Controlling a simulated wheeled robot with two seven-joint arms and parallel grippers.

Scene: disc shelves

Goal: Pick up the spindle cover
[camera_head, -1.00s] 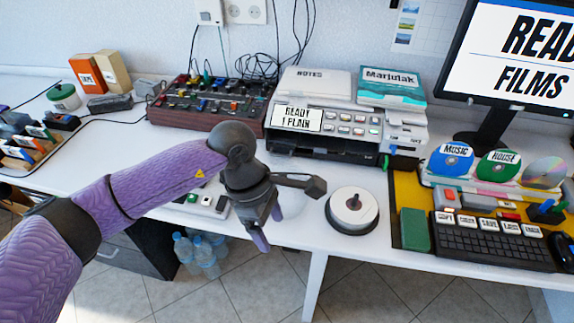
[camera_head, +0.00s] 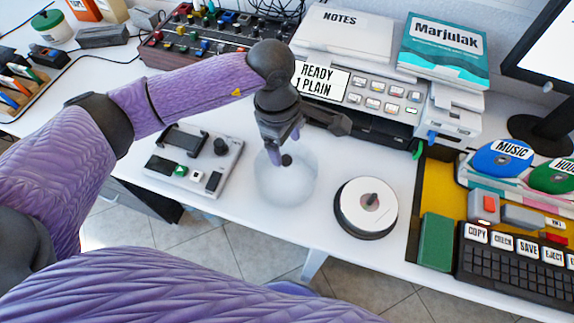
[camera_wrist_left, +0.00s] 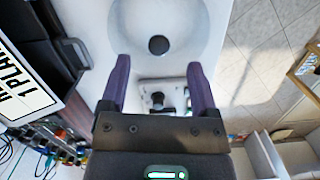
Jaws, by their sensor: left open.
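The spindle cover (camera_head: 287,189) is a clear, frosted dome with a dark knob on top. It stands on the white desk between the small control panel and the disc spindle. My left gripper (camera_head: 287,152) is open at the cover's knob, with its fingers pointing down and hiding part of the cover. In the left wrist view, the cover (camera_wrist_left: 190,35) lies past the fingertips, and its dark knob (camera_wrist_left: 158,45) sits in line with the gap between the open fingers (camera_wrist_left: 160,70). My right gripper is not in view.
A spindle with white discs (camera_head: 366,207) stands right of the cover. A small control panel (camera_head: 195,160) lies to the left. The printer (camera_head: 360,95) stands behind. A green block (camera_head: 436,241) and keyboard (camera_head: 520,262) are to the right. The desk's front edge is close.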

